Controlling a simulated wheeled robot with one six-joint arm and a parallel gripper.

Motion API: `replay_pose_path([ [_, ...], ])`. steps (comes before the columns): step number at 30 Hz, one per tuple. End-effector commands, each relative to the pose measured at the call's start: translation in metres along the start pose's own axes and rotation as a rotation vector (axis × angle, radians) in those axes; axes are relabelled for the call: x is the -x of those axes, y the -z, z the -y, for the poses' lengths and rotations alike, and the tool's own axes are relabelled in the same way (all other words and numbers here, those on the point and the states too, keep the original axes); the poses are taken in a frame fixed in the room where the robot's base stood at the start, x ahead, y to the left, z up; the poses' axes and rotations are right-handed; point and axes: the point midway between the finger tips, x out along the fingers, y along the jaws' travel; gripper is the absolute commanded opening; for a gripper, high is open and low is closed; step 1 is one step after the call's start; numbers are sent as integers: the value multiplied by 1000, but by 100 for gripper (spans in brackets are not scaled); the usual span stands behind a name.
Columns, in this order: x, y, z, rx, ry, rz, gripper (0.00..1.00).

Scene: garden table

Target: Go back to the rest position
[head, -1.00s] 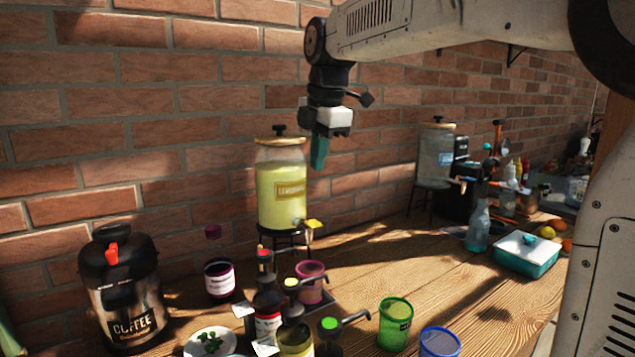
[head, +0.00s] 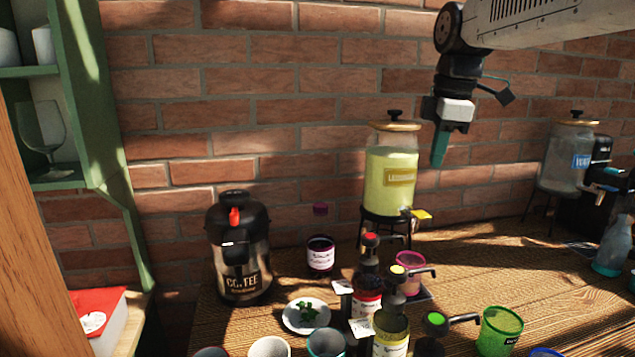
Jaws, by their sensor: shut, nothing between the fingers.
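My gripper (head: 439,150) hangs from my arm at the upper right of the head view, pointing down. Its teal fingers are shut with nothing between them. It is in the air in front of the brick wall, to the right of the lemonade dispenser (head: 391,175), and appears clear of it. The wooden table (head: 470,262) lies well below the gripper.
A coffee dispenser (head: 240,248) stands at the left of the table. Several pump bottles, including a yellow-topped one (head: 391,325), and cups crowd the front. A water dispenser (head: 566,160) stands at right. A green shelf (head: 90,130) is at far left.

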Motion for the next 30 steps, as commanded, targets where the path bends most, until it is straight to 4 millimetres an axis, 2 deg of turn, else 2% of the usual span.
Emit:
replay_pose_path([
  [3,-20,-10,34,-262,36,19,0],
  [8,-41,-28,94,-622,63,53,0],
  [12,-62,-47,159,-932,71,87,0],
  [18,-92,-72,245,-1260,61,121,0],
  [21,-106,-82,281,-1353,53,127,0],
  [25,-117,-90,312,-1378,40,118,0],
  [30,-114,-92,322,-1380,16,89,0],
])
